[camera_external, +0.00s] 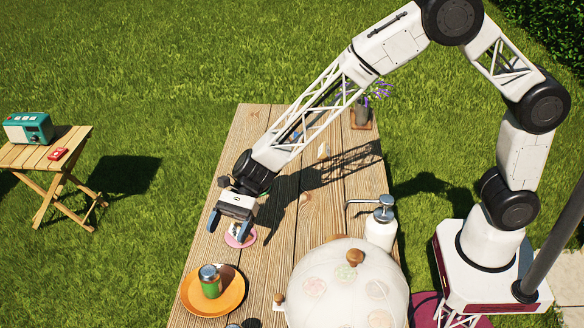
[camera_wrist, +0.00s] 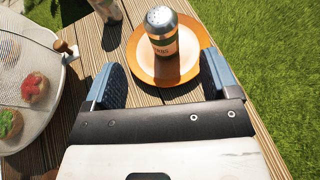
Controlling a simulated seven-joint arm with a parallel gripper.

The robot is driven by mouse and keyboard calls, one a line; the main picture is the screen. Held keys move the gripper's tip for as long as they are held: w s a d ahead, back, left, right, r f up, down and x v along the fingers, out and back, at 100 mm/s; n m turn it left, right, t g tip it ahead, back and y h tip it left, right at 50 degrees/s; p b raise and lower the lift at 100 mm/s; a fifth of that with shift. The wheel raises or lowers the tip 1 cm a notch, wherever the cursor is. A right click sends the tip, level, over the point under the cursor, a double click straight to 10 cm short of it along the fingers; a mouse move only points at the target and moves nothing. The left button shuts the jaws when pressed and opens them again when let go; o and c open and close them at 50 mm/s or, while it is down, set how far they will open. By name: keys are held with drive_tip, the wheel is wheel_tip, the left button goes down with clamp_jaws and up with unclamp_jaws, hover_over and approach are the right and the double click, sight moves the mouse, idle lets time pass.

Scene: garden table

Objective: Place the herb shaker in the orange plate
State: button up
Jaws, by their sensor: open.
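The herb shaker (camera_external: 210,283) is a green can with a perforated silver lid. It stands upright on the orange plate (camera_external: 237,289), near its middle, at the front left of the table. In the wrist view the shaker (camera_wrist: 161,33) shows beyond my fingers, with the orange plate (camera_wrist: 139,62) around its base. My gripper (camera_external: 229,227) is open and hangs behind the plate, above a small pink coaster (camera_external: 231,241). In the wrist view my gripper (camera_wrist: 163,66) has its blue fingers wide apart with nothing between them, and the shaker is clear of both.
A mesh food cover (camera_external: 335,290) with wooden knobs fills the table's front right. A white pump bottle (camera_external: 381,225) stands behind it. A flower vase (camera_external: 361,112) is at the far end. The table's left edge lies close beside the plate. Bare planks lie right of my gripper.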

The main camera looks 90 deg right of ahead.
drive_tip(key=s+d+r+n+g+h, duration=0.25)
drive_tip(key=s+r+n, duration=0.25)
drive_tip(key=s+r, duration=0.45)
drive_tip(key=s+d+r+n+g+h, duration=0.1)
drive_tip(key=s+d+r+n+h, duration=0.15)
drive_tip(key=s+r+n, duration=0.7)
drive_tip(key=s+d+n+h, duration=0.2)
drive_tip(key=s+d, duration=0.2)
drive_tip(key=s, duration=0.6)
drive_tip(key=s+d+n+t+h, duration=0.1)
drive_tip(key=s+d, duration=0.4)
drive_tip(key=s, duration=0.5)
drive_tip(key=s+d+n+t+h, duration=0.1)
drive_tip(key=s+d+n+h, duration=0.3)
drive_tip(key=s, duration=0.7)
drive_tip(key=shift+d+r+h, duration=0.2)
drive_tip(key=shift+r+h, duration=0.25)
drive_tip(key=shift+h, duration=0.05)
